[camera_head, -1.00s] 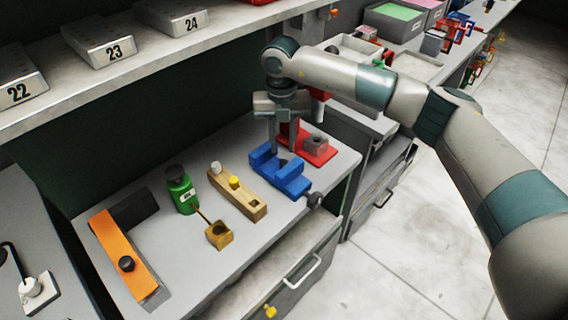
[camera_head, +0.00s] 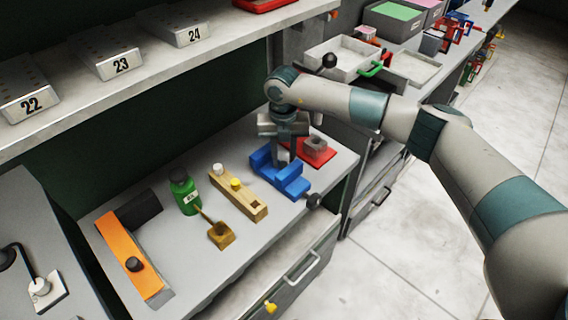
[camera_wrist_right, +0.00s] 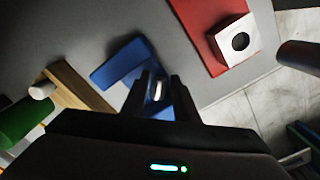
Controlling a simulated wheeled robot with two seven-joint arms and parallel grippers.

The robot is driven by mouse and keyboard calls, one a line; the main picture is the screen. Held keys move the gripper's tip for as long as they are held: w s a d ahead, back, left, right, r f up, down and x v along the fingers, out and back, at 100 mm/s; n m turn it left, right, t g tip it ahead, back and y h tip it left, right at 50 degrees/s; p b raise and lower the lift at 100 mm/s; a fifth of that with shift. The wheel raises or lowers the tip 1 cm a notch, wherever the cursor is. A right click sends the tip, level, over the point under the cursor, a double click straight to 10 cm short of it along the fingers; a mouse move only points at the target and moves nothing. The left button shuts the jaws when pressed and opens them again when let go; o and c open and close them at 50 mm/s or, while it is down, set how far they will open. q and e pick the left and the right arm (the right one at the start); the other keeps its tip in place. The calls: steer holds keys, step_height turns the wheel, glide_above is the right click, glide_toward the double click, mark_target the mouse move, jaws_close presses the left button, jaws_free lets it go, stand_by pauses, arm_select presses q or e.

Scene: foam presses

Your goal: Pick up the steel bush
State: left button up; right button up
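The steel bush shows in the right wrist view as a small bright metal piece (camera_wrist_right: 157,90) between my fingertips, over the blue vise (camera_wrist_right: 118,68). In the head view the blue vise (camera_head: 290,182) stands on the grey bench top, and the bush is hidden there by my gripper. My right gripper (camera_head: 283,162) points down into the vise from above. In the wrist view its two dark fingers (camera_wrist_right: 160,92) stand apart, one on each side of the bush; I cannot tell whether they touch it. My left gripper is not in view.
A red plate (camera_head: 322,158) with a grey holed block (camera_head: 316,145) lies just behind the vise. A shelf (camera_head: 150,70) runs above.

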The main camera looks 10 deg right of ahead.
stand_by(0.4)
jaws_close()
steer(key=shift+r, duration=0.45)
step_height(320, 180, up, 7)
steer(key=p, duration=0.3)
steer(key=shift+f, duration=0.1)
steer(key=s+a+p, duration=0.1)
steer(key=s+a, duration=0.1)
steer(key=s, duration=0.6)
steer(key=s+a+p, duration=0.1)
steer(key=s+a, duration=0.1)
steer(key=s, duration=0.7)
steer(key=shift+s+a+f+p, duration=0.2)
steer(key=shift+a+f+p, duration=0.1)
steer(key=shift+f, duration=0.05)
